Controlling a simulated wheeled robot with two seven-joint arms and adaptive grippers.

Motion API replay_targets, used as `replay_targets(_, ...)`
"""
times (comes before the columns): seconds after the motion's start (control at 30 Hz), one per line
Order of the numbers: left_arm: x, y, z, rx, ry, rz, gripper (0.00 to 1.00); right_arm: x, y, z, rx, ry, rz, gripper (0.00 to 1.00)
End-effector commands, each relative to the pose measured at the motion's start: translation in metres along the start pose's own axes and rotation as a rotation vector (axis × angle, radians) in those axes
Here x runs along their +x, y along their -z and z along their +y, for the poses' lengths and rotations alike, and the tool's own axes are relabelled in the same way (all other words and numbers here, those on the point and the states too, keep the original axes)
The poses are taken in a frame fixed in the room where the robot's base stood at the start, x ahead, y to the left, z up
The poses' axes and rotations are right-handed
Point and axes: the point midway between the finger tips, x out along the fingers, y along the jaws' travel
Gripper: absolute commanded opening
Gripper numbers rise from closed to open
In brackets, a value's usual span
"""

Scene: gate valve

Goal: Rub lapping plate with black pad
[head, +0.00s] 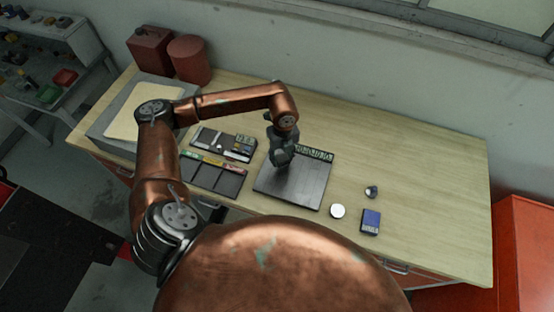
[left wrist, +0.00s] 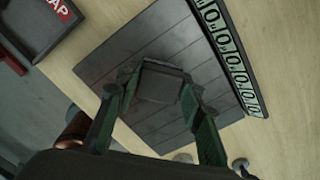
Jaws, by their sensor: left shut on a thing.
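The lapping plate (head: 312,186) is a dark, flat square with parallel grooves, lying on the wooden bench. It also shows in the left wrist view (left wrist: 120,55). My left gripper (head: 281,160) is over the plate's left part in the head view. In the left wrist view its green fingers (left wrist: 157,98) are shut on a dark block, the black pad (left wrist: 160,80). The pad is over the plate's face; I cannot tell whether it touches. In the head view the pad is mostly hidden by the gripper. My right gripper is not in view.
A rack with markings (head: 316,153) runs along the plate's far edge. Left are a dark divided tray (head: 213,180) and another tray (head: 222,143). Right are a white disc (head: 338,211), a small metal piece (head: 371,191) and a blue box (head: 371,221). The bench's right end is clear.

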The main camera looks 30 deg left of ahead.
Motion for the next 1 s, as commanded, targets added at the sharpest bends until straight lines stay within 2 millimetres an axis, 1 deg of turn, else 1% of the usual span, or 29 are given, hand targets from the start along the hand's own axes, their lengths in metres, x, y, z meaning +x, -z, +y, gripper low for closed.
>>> replay_targets(0.03,-0.007,0.0,-0.001,0.001,0.001,-0.001,0.13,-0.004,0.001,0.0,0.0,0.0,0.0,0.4)
replay_targets(0.1,-0.014,0.0,-0.001,0.002,0.0,-0.001,0.13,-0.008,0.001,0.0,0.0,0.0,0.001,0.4)
replay_targets(0.3,-0.032,0.001,-0.003,0.005,0.002,-0.002,0.13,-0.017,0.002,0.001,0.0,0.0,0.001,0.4)
replay_targets(0.43,-0.041,0.001,-0.004,0.007,0.001,-0.001,0.13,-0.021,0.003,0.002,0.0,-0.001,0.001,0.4)
replay_targets(1.0,-0.042,0.002,-0.004,0.008,0.0,-0.001,0.13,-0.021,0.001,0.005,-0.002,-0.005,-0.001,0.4)
